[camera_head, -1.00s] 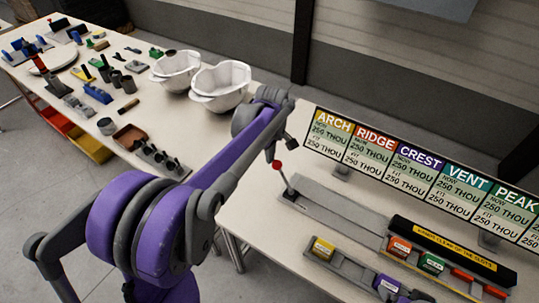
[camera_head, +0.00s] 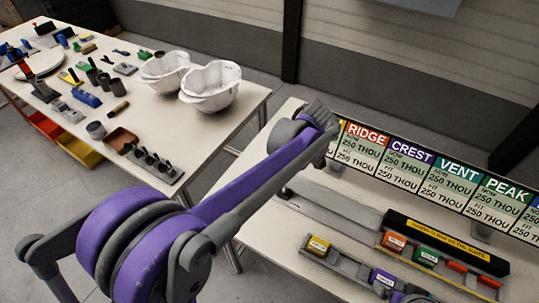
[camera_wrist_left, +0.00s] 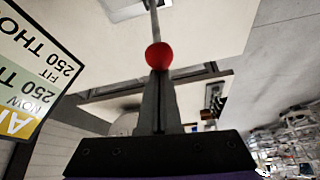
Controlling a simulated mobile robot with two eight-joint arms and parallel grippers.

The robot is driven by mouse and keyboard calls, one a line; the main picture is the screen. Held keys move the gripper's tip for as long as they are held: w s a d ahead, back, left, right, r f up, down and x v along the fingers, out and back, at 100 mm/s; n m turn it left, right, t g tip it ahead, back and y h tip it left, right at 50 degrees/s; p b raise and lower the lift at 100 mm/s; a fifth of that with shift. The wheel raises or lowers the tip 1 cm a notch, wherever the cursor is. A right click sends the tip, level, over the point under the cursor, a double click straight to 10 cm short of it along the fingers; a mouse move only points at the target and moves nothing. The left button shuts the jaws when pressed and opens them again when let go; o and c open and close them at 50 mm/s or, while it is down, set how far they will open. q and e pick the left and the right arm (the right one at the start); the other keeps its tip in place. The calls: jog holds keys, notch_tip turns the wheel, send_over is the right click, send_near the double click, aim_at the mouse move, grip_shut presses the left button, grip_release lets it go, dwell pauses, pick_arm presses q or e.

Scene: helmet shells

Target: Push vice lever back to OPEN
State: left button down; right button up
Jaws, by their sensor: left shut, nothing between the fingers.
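The vice lever is a thin grey rod (camera_wrist_left: 154,22) with a round red knob (camera_wrist_left: 159,55), seen in the left wrist view. My left gripper (camera_wrist_left: 158,76) is shut and empty. Its fingertips are right at the red knob in that view and overlap its edge; I cannot tell whether they touch. In the head view my left forearm and wrist hide the knob and most of the lever. The grey vice rail (camera_head: 345,212) lies on the right table.
A sign board (camera_head: 440,182) with coloured headings stands along the back of the right table. Coloured blocks (camera_head: 318,244) sit in a rack in front. Two white helmet shells (camera_head: 211,87) and several tools stand on the left table (camera_head: 205,130). A gap separates the tables.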

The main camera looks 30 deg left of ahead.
pick_arm(q)
jog(key=d+f+y+b, duration=0.1)
jog(key=d+y, duration=0.1)
jog(key=d, duration=0.6)
jog(key=shift+s+d+y, duration=0.3)
jog(key=shift+s+d, duration=0.1)
jog(key=shift+d+f, duration=0.15)
jog(key=shift+f, duration=0.1)
jog(key=w+a+r+p, duration=0.1)
jog(key=a+r+p, duration=0.1)
jog(key=a+r, duration=0.15)
jog(key=s+d+r, duration=0.1)
jog(key=d+r, duration=0.3)
jog(key=d, duration=0.4)
jog(key=shift+d+r, duration=0.2)
jog(key=shift+r, duration=0.2)
jog(key=shift+s+a, duration=0.1)
jog(key=shift+s, duration=0.05)
